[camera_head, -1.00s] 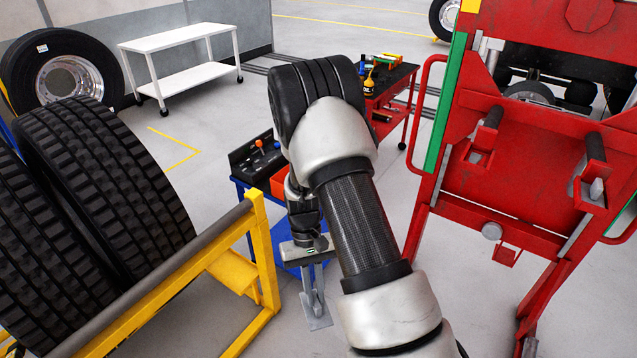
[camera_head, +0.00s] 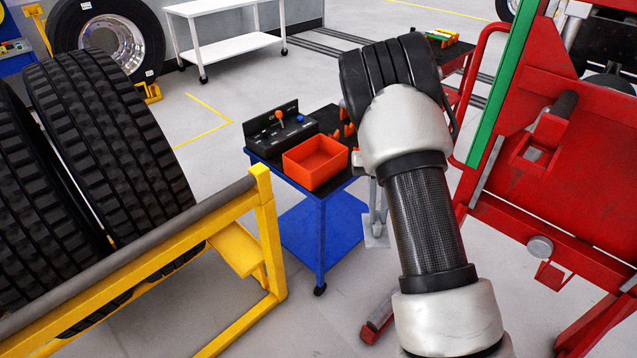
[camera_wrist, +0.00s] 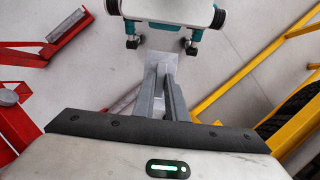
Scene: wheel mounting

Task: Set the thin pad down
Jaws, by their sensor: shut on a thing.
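The thin pad (camera_wrist: 162,58) is a flat, light grey plate, seen in the wrist view at the tips of my gripper (camera_wrist: 163,82). My gripper's two grey fingers are shut on it. In the head view the pad (camera_head: 376,236) hangs below my forearm, in front of the right side of the blue tool table (camera_head: 322,222). The gripper's fingers (camera_head: 377,203) are partly hidden behind my arm there. The pad is in the air over the pale floor, clear of the table top as far as I can see.
An orange bin (camera_head: 315,161) and a black tool holder (camera_head: 280,130) stand on the blue table. A yellow rack (camera_head: 230,215) with big tyres (camera_head: 105,140) is at left. A red wheel lifter (camera_head: 560,190) is at right. A white table (camera_head: 225,30) stands behind.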

